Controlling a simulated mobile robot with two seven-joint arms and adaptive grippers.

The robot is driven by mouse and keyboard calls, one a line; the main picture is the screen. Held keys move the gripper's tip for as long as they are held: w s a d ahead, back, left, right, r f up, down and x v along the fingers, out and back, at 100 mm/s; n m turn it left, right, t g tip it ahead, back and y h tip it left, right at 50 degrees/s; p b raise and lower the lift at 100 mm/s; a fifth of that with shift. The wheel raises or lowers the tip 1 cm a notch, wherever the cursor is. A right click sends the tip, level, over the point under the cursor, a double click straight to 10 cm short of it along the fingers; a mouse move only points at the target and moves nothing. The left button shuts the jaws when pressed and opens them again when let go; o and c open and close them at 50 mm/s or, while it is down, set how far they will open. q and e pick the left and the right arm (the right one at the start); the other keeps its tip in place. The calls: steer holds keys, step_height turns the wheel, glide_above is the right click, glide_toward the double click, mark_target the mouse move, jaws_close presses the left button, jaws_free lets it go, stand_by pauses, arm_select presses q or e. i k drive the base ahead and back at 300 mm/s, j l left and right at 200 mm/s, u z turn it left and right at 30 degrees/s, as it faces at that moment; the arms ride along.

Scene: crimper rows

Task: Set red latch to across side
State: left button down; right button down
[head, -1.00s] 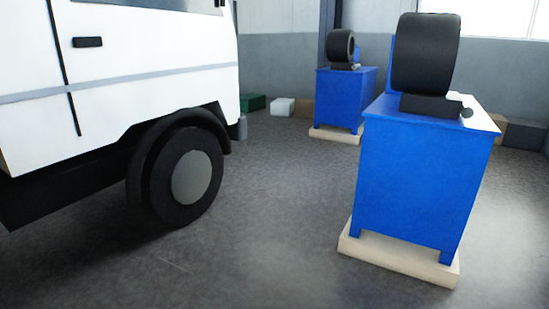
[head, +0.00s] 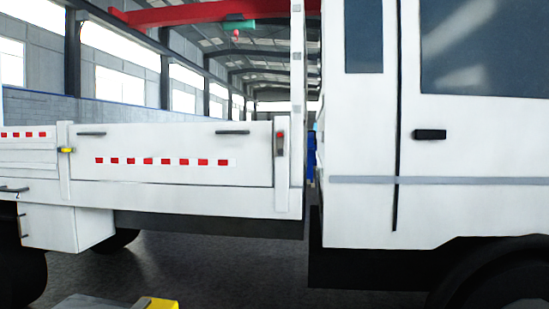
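A small red latch (head: 280,138) sits on the white post at the right end of the truck's side board (head: 180,165), close to the cab. It looks upright, with a darker part at its lower end. It is too small to tell its exact setting. A yellow latch (head: 67,150) sits on the post further left along the same truck bed and appears to lie sideways. Neither of my grippers is in view.
The white truck cab (head: 360,170) fills the right side. A white box (head: 60,227) hangs under the bed at the left. A grey and yellow object (head: 160,304) shows at the bottom edge, mostly cut off. Dark floor (head: 220,275) in front of the bed looks clear.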

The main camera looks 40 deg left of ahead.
mark_target(280, 143)
steer(key=i+l+u, duration=0.15)
steer(key=u, duration=0.25)
steer(key=i+l+u, duration=0.5)
steer(key=u, duration=0.25)
steer(key=i+l+u, duration=0.15)
steer(key=l, duration=0.15)
steer(key=l+u, duration=0.15)
steer(key=l, duration=0.2)
steer(key=i+l+u, duration=0.15)
steer(key=l, duration=0.2)
